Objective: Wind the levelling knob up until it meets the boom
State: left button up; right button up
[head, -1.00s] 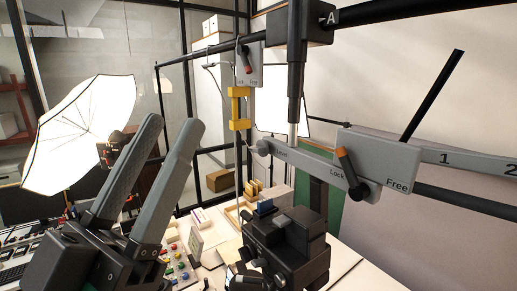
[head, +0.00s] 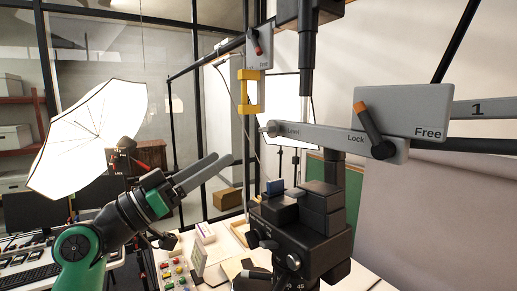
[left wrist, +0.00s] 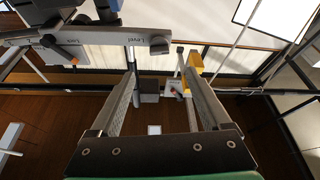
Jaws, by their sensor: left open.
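A grey bar (head: 330,137) marked Level, Lock and Free runs across the right half of the head view. A small grey round knob (head: 271,129) sits at its left end beside the word Level. In the left wrist view the Level end of the bar (left wrist: 120,38) is at upper left, with a dark knob-like piece (left wrist: 159,45) at its tip. A black boom tube (head: 205,62) slants above. My left gripper (head: 225,158) is open and empty, lower left of the knob and apart from it. Its fingers (left wrist: 160,72) frame empty space in the wrist view.
A yellow bracket (head: 250,91) hangs from the boom close to the knob; it also shows in the wrist view (left wrist: 194,65). A black camera (head: 300,225) stands below the bar. A white umbrella (head: 90,135) stands at left.

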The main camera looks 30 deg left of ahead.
aim_at(263, 131)
pick_arm(q)
jog(key=p+x, duration=0.4)
jog(key=x, duration=0.6)
jog(key=shift+r, duration=0.25)
jog(key=shift+w+d+r+p, duration=0.1)
jog(key=shift+w+d+p, duration=0.25)
jog(key=shift+w, duration=0.3)
grip_shut()
